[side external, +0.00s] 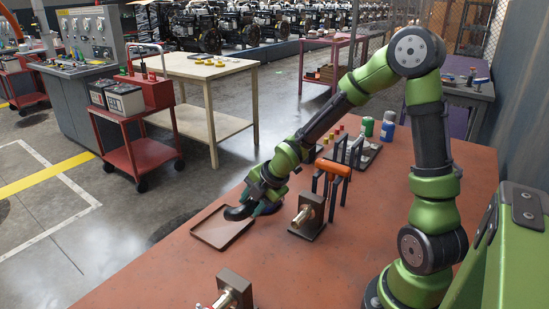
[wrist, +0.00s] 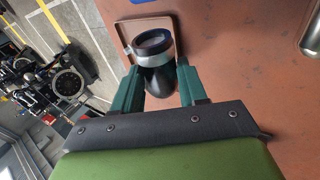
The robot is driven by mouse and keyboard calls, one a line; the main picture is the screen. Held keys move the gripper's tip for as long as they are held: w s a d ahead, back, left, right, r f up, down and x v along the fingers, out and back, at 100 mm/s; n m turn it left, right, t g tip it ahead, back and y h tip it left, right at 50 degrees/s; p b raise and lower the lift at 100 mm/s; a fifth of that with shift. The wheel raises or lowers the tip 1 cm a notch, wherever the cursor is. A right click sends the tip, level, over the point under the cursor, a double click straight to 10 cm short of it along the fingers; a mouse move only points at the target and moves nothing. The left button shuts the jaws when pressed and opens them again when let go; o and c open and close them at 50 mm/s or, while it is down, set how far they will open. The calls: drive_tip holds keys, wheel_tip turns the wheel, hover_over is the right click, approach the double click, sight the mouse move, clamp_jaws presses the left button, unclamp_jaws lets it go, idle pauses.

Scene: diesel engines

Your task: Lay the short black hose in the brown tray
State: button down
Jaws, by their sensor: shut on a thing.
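The short black hose (side external: 238,212) is curved, with a silver clamp band near its open end. In the wrist view the hose (wrist: 155,44) sits between the two green fingers of my gripper (wrist: 160,82), which is shut on it. In the side view my gripper (side external: 266,203) is low over the table, at the right edge of the brown tray. The brown tray (side external: 215,238) is flat, shallow and rectangular. The hose's end reaches over the tray's upper right part in the side view. The tray (wrist: 128,33) is partly hidden behind the hose and fingers in the wrist view.
A metal block with a brass-coloured fitting (side external: 308,217) stands just right of my gripper. A similar fitting (side external: 232,292) is at the front edge. A rack with an orange-handled tool (side external: 333,168) stands behind. The red table (side external: 360,250) is clear towards the front right.

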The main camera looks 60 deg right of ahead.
sight(233, 214)
drive_tip(key=shift+w+a+r+n+t+y, duration=0.15)
drive_tip(key=shift+w+a+r+t+y, duration=0.15)
drive_tip(key=shift+w+t, duration=0.55)
drive_tip(key=shift+w+a+r+n+t+y, duration=0.1)
drive_tip(key=shift+w+a+n+t+y, duration=0.25)
drive_tip(key=shift+w+t, duration=0.55)
drive_tip(key=shift+w+a+r+t+y, duration=0.15)
drive_tip(key=shift+w+a+t, duration=0.25)
drive_tip(key=shift+w+t, duration=0.45)
drive_tip(key=shift+w+f, duration=0.2)
drive_tip(key=shift+f, duration=2.95)
drive_tip(key=c, duration=0.5)
unclamp_jaws()
drive_tip(key=shift+s+f, duration=0.1)
drive_tip(key=shift+f, duration=0.05)
drive_tip(key=shift+g, duration=0.3)
